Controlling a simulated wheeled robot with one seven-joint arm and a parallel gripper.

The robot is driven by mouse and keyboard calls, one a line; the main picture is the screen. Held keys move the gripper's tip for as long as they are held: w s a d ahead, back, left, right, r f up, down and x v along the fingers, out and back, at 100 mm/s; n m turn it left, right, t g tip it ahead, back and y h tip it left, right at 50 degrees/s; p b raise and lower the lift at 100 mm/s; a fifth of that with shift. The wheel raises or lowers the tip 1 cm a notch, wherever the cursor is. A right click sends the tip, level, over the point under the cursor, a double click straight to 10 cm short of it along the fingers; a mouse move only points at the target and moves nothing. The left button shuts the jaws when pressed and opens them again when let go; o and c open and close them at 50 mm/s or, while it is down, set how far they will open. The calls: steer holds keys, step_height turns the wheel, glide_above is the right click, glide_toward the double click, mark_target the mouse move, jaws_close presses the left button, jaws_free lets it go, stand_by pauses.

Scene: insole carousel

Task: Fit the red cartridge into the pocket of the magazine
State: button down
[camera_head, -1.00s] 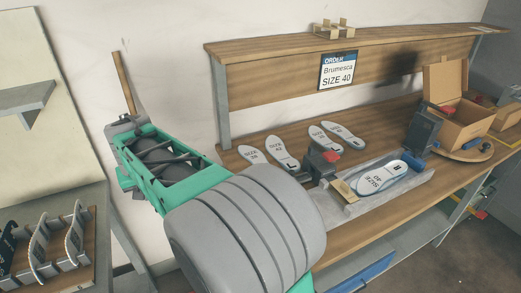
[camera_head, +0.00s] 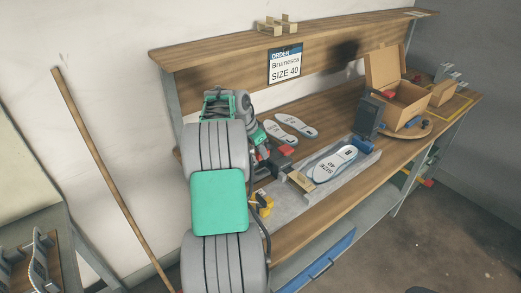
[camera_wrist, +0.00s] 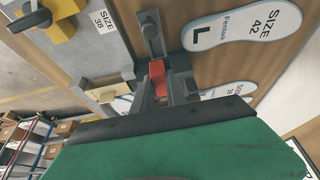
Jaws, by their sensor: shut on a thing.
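In the wrist view a red cartridge (camera_wrist: 158,78) sits between the fingers of my gripper (camera_wrist: 160,90), which is shut on it. Dark grey parts (camera_wrist: 178,62) lie right beside and beyond it; I cannot tell whether they touch it. In the head view my arm hides most of the gripper. A red block (camera_head: 286,150) shows on a dark grey block (camera_head: 278,163) at the left end of the tray, close to my wrist. I cannot tell whether this is the same red piece. The magazine and its pocket cannot be made out clearly.
A grey tray (camera_head: 285,207) holds a size 40 insole (camera_head: 335,163); a small wooden block (camera_head: 300,181) is at its left end. More insoles (camera_head: 297,125) lie behind. A tall dark device (camera_head: 369,115) and a cardboard box (camera_head: 405,105) stand to the right.

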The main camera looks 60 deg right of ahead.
mark_target(258, 160)
steer(key=shift+w+a, duration=0.1)
steer(key=shift+f+b, duration=0.25)
steer(key=shift+b, duration=0.1)
step_height(258, 160, down, 5)
steer(key=b, duration=0.4)
steer(key=shift+f, duration=0.15)
steer(key=shift+f+b, duration=0.85)
steer(key=shift+f, duration=0.05)
stand_by(1.3)
steer(key=c, duration=1.3)
jaws_free()
steer(key=shift+f, duration=0.1)
steer(key=shift+o, duration=0.2)
steer(key=shift+a, duration=0.1)
steer(key=v, duration=0.8)
